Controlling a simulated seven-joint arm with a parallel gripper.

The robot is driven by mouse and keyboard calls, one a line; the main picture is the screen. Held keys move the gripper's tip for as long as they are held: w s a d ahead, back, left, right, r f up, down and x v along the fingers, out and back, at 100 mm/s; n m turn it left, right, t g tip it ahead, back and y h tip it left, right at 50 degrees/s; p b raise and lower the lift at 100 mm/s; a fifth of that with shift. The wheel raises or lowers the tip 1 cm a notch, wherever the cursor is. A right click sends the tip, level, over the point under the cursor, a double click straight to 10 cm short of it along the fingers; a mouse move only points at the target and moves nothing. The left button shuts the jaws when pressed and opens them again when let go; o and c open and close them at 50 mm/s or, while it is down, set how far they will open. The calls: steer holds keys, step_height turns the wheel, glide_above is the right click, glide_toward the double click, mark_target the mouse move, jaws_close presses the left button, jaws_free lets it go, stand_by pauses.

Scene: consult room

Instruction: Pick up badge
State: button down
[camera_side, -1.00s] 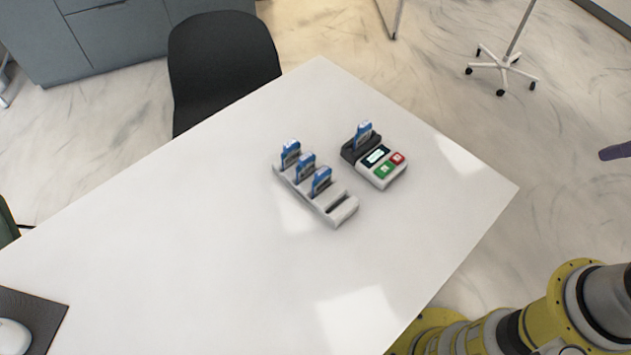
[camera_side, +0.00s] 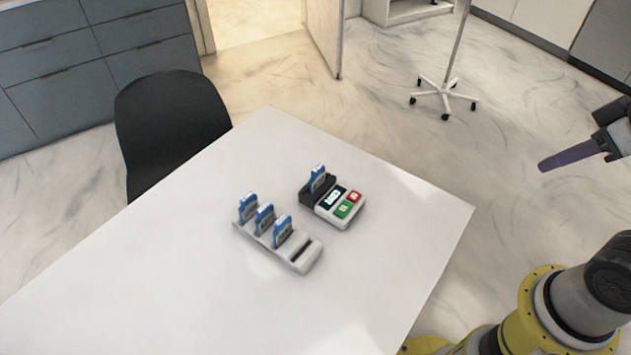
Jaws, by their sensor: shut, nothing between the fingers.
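Three blue-topped badges stand upright in the slots of a pale rack (camera_side: 306,264) on the white table: a far one (camera_side: 248,207), a middle one (camera_side: 265,219) and a near one (camera_side: 283,231). The rack's nearest slot is empty. Another blue badge (camera_side: 317,179) stands upright in the dark slot of a card reader (camera_side: 325,211), to the right of the rack. My gripper (camera_side: 545,165) is at the right edge, shut and empty, with its dark purple fingers pointing left. It is well apart from all the badges.
The white table (camera_side: 180,290) is clear around the rack and reader. A black chair (camera_side: 170,125) stands at its far left side. A wheeled stand (camera_side: 445,95) is on the floor behind, and grey drawers (camera_side: 75,65) stand at the back left.

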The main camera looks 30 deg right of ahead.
stand_by(0.3)
steer(key=c, duration=0.7)
jaws_free()
